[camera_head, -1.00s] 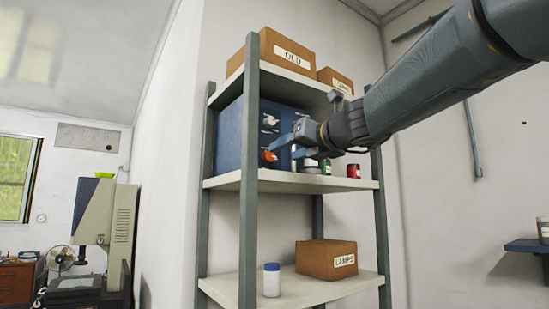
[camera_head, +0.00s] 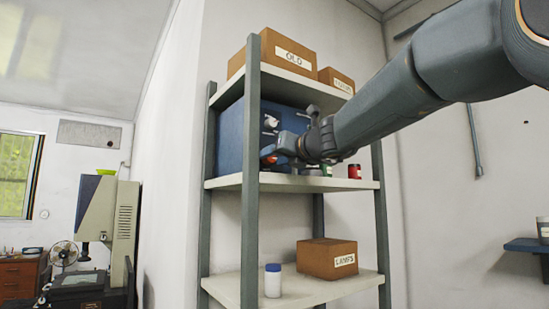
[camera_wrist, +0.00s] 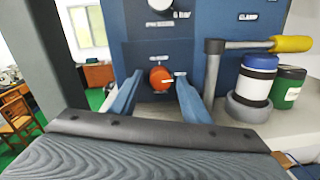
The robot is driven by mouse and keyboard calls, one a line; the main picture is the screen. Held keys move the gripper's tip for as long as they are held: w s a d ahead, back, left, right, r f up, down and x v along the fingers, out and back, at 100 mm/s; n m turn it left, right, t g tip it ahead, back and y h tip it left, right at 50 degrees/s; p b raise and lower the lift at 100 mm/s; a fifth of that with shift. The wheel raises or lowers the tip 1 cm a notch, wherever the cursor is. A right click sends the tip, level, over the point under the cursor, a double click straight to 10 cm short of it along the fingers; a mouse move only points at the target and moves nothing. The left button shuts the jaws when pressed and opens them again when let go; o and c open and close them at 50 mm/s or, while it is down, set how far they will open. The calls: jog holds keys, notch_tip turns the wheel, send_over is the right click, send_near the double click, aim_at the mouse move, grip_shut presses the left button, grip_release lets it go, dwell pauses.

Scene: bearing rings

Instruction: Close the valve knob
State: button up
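The orange valve knob (camera_wrist: 161,78) is on the front of the blue box (camera_wrist: 190,50), with a small white mark on its face. In the wrist view my gripper (camera_wrist: 152,84) is open, with one blue finger on each side of the knob. The left finger is close to the knob's left edge, and the right finger's tip is near its right edge; I cannot tell whether either touches. In the head view my gripper (camera_head: 282,152) covers most of the knob in front of the blue box (camera_head: 229,140).
A white knob (camera_wrist: 160,5) sits above the orange one. A lever with a yellow handle (camera_wrist: 290,44), a blue-lidded jar (camera_wrist: 256,80) and a green can (camera_wrist: 288,88) stand to the right. A grey shelf post (camera_head: 250,200) is close on the left.

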jog(key=c, duration=0.9)
jog(key=shift+n+b, duration=0.3)
jog(key=shift+b, duration=0.15)
jog(key=n+b, duration=0.2)
jog(key=shift+f+n+b, duration=0.15)
jog(key=shift+n+b, duration=0.25)
jog(key=n+b, duration=0.5)
jog(key=shift+n, duration=0.3)
jog(key=n+b, duration=0.4)
jog(key=shift+w+n, duration=0.1)
jog(key=shift+n, duration=0.3)
jog(key=shift+n+y+b, duration=0.3)
jog(key=shift+n+b, duration=1.55)
jog(key=shift+n, duration=0.35)
